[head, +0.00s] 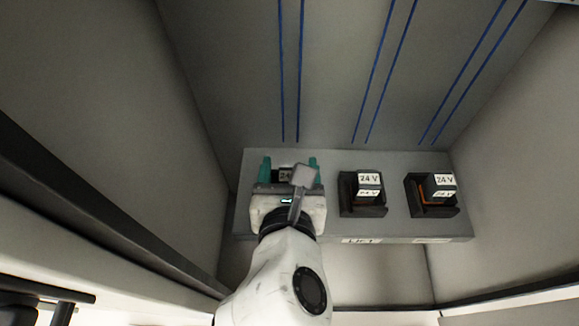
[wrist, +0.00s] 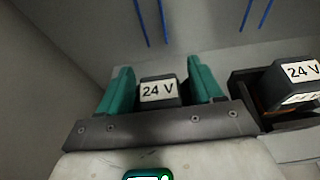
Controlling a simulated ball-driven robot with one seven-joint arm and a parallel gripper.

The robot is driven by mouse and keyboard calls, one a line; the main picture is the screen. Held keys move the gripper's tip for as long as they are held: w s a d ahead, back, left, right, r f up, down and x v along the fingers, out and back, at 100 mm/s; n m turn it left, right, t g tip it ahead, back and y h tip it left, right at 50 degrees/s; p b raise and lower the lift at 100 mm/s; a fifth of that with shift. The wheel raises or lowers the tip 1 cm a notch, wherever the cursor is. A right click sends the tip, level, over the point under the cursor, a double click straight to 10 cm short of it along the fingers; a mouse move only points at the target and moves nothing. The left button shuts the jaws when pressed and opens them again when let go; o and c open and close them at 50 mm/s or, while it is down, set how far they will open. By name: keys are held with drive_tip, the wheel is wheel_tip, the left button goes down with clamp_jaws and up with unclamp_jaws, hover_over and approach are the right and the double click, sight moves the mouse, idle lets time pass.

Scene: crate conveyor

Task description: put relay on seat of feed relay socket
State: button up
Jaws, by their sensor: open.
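A dark relay with a white 24 V label (wrist: 160,91) stands between the two teal fingers of my gripper (wrist: 160,66) in the wrist view. The fingers are open, one on each side, with a visible gap to the relay. In the head view this relay (head: 285,174) shows only partly behind my gripper (head: 289,162), at the left end of a grey ledge (head: 400,157). The socket beneath it is hidden, so I cannot tell how it sits. I cannot read which socket is the feed one.
A middle relay (head: 369,182) sits in a black socket (head: 362,211). A right relay (head: 441,184) looks tilted in its socket (head: 436,212), with orange showing below it. Blue line pairs run up the back panel (head: 330,80). Side walls close in the ledge.

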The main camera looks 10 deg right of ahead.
drive_tip(key=shift+r, duration=0.1)
drive_tip(key=shift+s+a+r, duration=0.1)
drive_tip(key=shift+s+r, duration=0.05)
drive_tip(key=shift+s, duration=0.15)
drive_tip(key=v, duration=1.1)
drive_tip(key=shift+s, duration=0.15)
drive_tip(key=shift+r, duration=0.1)
